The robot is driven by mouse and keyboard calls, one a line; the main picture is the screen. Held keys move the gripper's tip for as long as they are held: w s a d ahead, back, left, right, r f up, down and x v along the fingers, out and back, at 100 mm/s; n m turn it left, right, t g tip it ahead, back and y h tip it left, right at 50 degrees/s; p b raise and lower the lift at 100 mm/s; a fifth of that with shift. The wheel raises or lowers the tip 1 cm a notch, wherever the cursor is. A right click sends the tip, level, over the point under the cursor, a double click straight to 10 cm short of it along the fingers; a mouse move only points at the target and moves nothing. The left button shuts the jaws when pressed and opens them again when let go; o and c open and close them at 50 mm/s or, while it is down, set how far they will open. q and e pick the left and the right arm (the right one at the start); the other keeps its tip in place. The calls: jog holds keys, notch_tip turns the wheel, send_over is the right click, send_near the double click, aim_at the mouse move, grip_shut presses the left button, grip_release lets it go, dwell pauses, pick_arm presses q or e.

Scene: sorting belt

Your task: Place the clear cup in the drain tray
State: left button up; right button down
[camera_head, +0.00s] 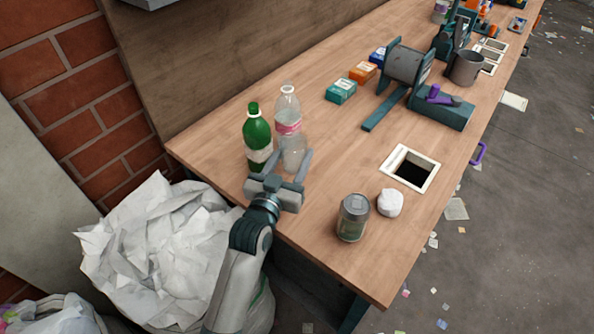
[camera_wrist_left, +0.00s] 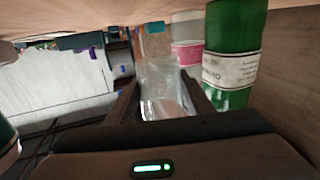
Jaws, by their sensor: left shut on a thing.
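A clear cup (camera_head: 292,152) stands at the near-left part of the wooden bench, directly in front of a clear bottle with a pink label (camera_head: 287,112). My left gripper (camera_head: 291,168) is shut on the clear cup, with one finger on each side of it. In the left wrist view the see-through cup (camera_wrist_left: 162,88) sits between the two dark fingers. Its base is hard to make out, so I cannot tell if it touches the bench. I cannot make out a drain tray in either view. My right gripper is not in view.
A green bottle (camera_head: 257,137) stands close left of the cup. A can (camera_head: 353,217) and a white lump (camera_head: 390,203) stand to the right, near a white-framed opening (camera_head: 426,186). Small boxes (camera_head: 341,91) and a dark machine (camera_head: 440,108) lie farther back. The bench middle is clear.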

aim_at(294, 171)
pick_arm(q)
jog(key=shift+f, duration=0.9)
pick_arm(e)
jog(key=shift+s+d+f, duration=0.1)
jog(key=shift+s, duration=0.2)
pick_arm(q)
notch_tip(294, 171, down, 3)
jog(key=shift+r, duration=0.2)
jog(key=shift+f, duration=0.55)
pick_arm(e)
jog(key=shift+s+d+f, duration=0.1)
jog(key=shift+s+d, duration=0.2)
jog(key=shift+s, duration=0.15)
pick_arm(q)
jog(key=shift+f, duration=0.1)
